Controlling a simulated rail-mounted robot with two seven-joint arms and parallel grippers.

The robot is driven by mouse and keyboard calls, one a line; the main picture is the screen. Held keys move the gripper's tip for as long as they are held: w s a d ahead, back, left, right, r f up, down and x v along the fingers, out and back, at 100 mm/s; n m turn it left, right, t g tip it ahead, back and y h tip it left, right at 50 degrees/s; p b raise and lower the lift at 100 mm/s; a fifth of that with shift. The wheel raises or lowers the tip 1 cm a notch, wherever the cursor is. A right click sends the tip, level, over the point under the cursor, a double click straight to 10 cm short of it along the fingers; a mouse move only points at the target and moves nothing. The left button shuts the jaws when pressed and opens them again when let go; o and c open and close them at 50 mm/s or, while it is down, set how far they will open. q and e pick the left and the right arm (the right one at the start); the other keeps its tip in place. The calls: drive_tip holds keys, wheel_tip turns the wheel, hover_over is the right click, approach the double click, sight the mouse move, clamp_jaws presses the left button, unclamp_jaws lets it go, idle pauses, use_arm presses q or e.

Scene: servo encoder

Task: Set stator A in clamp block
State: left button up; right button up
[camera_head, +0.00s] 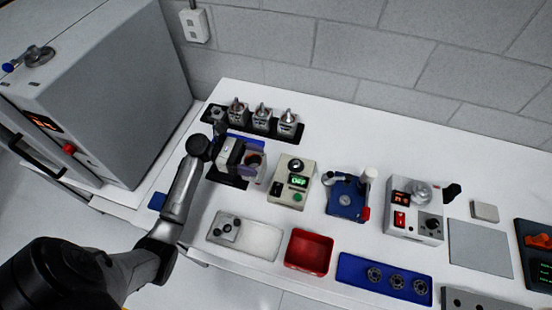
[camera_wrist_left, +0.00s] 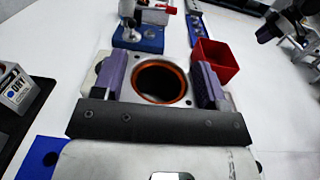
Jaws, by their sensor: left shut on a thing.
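My left gripper (camera_head: 243,158) is shut on a squarish metal stator (camera_head: 252,161) and holds it above the left part of the bench. In the left wrist view the stator (camera_wrist_left: 187,101) sits between the two purple finger pads, its round bore with an orange-brown ring facing the camera. A blue block with a round metal disc and a lever (camera_head: 345,201) stands to the right, apart from the gripper. It also shows in the left wrist view (camera_wrist_left: 135,42). I cannot tell for certain whether it is the clamp block. A dark shape at upper right there may be my right arm; its fingers are unclear.
A black rack (camera_head: 276,131) with several metal units stands behind the gripper. A cream control box (camera_head: 291,184) is close on its right. A white tray (camera_head: 262,241), red bin (camera_head: 309,252) and blue tray (camera_head: 347,265) line the front. A grey cabinet (camera_head: 110,85) stands left.

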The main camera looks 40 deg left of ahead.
use_arm(q)
drive_tip(key=s+a+f+b, duration=0.3)
drive_tip(key=a+f, duration=0.1)
drive_tip(key=a, duration=0.8)
drive_tip(key=shift+f+g, duration=0.15)
drive_tip(key=shift+g, duration=0.15)
drive_tip(key=shift+a+f, duration=0.15)
idle(0.4)
drive_tip(key=shift+f, duration=0.25)
idle(0.4)
drive_tip(key=shift+f, duration=0.4)
drive_tip(key=shift+s+f, duration=0.1)
drive_tip(key=shift+f, duration=0.05)
drive_tip(key=shift+f+b, duration=0.2)
drive_tip(key=shift+b, duration=0.1)
drive_tip(key=shift+f, duration=0.1)
